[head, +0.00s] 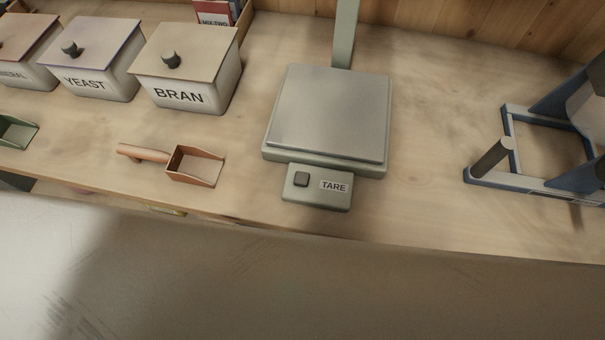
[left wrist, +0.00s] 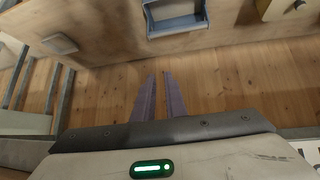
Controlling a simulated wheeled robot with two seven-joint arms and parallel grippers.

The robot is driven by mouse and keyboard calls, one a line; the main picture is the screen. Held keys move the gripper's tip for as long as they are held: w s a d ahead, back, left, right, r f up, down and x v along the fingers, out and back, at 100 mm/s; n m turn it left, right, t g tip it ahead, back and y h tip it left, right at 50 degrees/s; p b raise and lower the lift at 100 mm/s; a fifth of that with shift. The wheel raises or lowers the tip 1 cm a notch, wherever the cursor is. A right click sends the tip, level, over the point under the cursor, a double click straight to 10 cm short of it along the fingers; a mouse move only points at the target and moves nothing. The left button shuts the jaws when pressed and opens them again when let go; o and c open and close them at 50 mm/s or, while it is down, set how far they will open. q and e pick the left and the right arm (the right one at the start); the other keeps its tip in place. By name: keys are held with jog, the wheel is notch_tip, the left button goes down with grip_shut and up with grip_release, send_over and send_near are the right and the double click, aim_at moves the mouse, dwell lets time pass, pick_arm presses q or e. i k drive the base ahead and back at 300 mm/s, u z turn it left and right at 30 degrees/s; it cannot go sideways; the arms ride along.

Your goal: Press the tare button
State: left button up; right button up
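The scale's flat grey plate (head: 330,112) is empty. Neither gripper shows in the head view. In the left wrist view my left gripper (left wrist: 160,76) has its two purple-grey fingers a little apart, with wood floor seen between them and nothing held. My right gripper is not in view.
Left of the scale lies a copper-coloured scoop (head: 195,166). Behind it are lidded bins, including BRAN (head: 190,95) and YEAST (head: 103,83). A scale post (head: 345,35) rises behind the plate. A blue frame with a grey handle (head: 490,158) stands at right. Bare bench lies between.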

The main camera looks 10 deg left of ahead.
aim_at(301, 179)
jog(key=k, duration=0.95)
